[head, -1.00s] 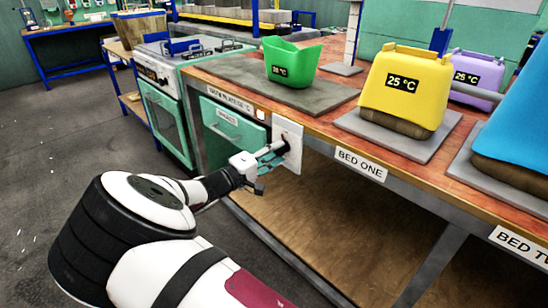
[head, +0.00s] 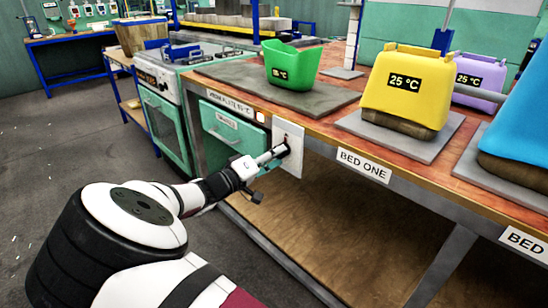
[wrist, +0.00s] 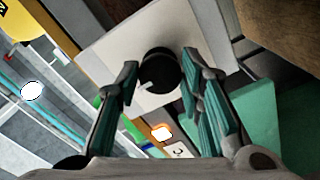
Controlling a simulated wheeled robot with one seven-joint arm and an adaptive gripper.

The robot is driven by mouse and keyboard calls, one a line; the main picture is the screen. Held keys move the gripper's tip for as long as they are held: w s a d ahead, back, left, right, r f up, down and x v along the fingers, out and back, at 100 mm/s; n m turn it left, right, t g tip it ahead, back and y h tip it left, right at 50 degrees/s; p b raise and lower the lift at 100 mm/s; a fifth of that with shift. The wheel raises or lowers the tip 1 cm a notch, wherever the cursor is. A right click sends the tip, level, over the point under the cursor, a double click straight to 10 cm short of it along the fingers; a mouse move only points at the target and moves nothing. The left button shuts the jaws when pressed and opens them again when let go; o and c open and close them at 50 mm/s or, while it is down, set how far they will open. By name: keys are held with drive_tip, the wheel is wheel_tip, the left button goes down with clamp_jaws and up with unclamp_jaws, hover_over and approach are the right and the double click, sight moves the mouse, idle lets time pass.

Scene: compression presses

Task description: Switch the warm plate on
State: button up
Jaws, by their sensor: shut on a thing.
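The warm plate (head: 330,98) is a grey slab on the bench under a green container (head: 291,66) with a temperature label. Its name strip (head: 229,101) is on the bench edge, beside a small indicator lamp (head: 260,117) that looks orange. In the wrist view the lamp (wrist: 161,132) glows white with an orange rim. A white switch panel (head: 287,138) hangs below the edge. Its round black knob (wrist: 160,70), with a pale pointer mark, sits between the fingers of my gripper (wrist: 160,80). My gripper (head: 277,152) is shut on the knob at the panel.
A yellow press bag (head: 405,90) marked 25 °C stands on a grey plate behind the BED ONE label (head: 363,164). A purple bag (head: 476,80) and a blue one (head: 520,125) are farther right. A green drawer (head: 234,130) is left of the panel. Floor at left is clear.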

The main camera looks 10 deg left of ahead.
drive_tip(key=o, duration=1.1)
drive_tip(key=v, duration=1.2)
